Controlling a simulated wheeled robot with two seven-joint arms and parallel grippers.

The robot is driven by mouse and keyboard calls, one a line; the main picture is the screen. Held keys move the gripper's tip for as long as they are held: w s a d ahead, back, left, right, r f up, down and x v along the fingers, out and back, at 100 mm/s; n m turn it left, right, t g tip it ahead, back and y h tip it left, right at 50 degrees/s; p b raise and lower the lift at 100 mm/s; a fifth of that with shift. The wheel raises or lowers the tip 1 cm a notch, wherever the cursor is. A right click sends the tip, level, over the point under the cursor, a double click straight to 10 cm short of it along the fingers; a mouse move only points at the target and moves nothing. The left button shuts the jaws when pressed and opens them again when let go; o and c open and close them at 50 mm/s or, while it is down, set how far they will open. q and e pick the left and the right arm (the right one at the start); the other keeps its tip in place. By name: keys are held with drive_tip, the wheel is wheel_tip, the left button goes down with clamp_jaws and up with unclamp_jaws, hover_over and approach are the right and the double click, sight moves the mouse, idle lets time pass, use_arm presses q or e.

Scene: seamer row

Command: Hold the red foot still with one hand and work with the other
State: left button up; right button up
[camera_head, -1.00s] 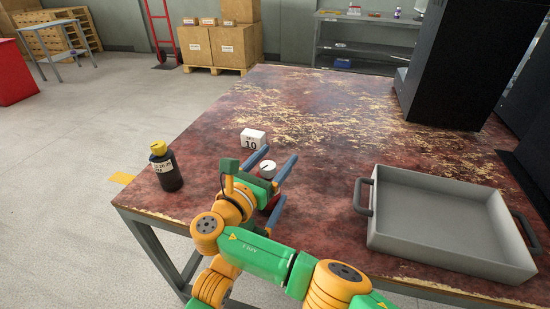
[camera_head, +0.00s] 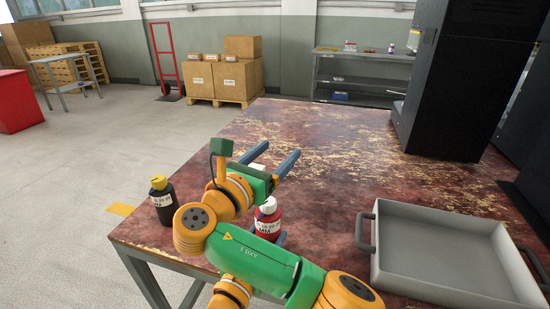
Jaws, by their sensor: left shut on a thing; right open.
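A red bottle (camera_head: 268,222) with a white cap (camera_head: 268,205) and a white label stands upright on the worn table. It is the only red thing I see on the table. My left gripper (camera_head: 281,238) is the lower one and shut on the red bottle; only a blue fingertip shows beside its base, and my arm hides the rest. My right gripper (camera_head: 283,150) is the upper one. Its two blue fingers are apart with nothing between them, and they appear above and beyond the cap in the picture.
A white block (camera_head: 256,168) is mostly hidden behind the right gripper. A dark bottle (camera_head: 161,205) with a yellow cap stands at the table's left edge. A grey tray (camera_head: 440,257) with handles lies at the right. The table (camera_head: 345,130) is clear toward its far end.

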use_arm(q)
drive_tip(key=o, duration=1.5)
